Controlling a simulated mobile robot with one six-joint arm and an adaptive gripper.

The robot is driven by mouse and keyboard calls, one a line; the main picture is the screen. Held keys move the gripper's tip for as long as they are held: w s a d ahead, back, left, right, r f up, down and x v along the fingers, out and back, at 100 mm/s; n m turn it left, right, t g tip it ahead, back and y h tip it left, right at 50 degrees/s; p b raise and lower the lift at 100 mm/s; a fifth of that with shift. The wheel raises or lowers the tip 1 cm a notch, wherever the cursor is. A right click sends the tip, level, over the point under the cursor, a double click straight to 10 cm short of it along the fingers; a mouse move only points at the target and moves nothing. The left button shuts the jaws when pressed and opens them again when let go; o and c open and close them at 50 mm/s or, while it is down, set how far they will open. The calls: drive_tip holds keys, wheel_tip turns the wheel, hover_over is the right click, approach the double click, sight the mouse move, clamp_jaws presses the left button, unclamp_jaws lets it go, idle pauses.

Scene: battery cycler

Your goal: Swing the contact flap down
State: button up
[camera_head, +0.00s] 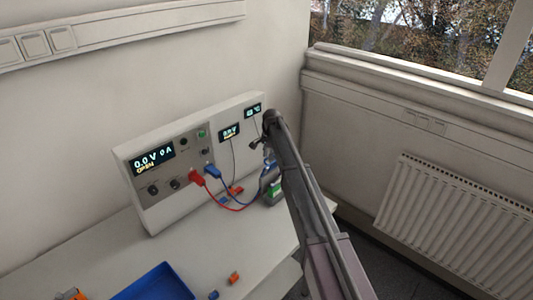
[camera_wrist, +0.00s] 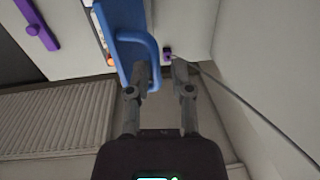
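The blue contact flap (camera_wrist: 122,18) stands at the top of the wrist view, with a curved blue handle (camera_wrist: 152,46) on its right side. My gripper (camera_wrist: 161,70) has its two fingers apart. The handle's lower end lies beside the left finger, within the gap between the fingers; I cannot tell whether it touches. In the head view my gripper (camera_head: 259,145) is in front of the right part of the white battery cycler (camera_head: 160,202), above a green block (camera_head: 273,192). The flap is hard to make out there, partly behind my arm.
Red (camera_head: 226,207) and blue (camera_head: 235,195) cables hang from the cycler's front. A blue tray (camera_head: 155,284) and small orange and blue pieces lie on the white table (camera_head: 210,262). The wrist view shows a purple bar (camera_wrist: 38,27), a small purple block (camera_wrist: 167,52) and a grey cable (camera_wrist: 245,98).

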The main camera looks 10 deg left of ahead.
drive_tip(key=shift+w+a+f+g+h, duration=0.1)
drive_tip(key=shift+w+a+g+h, duration=0.3)
drive_tip(key=shift+w+g+h, duration=0.15)
drive_tip(key=shift+s, duration=0.15)
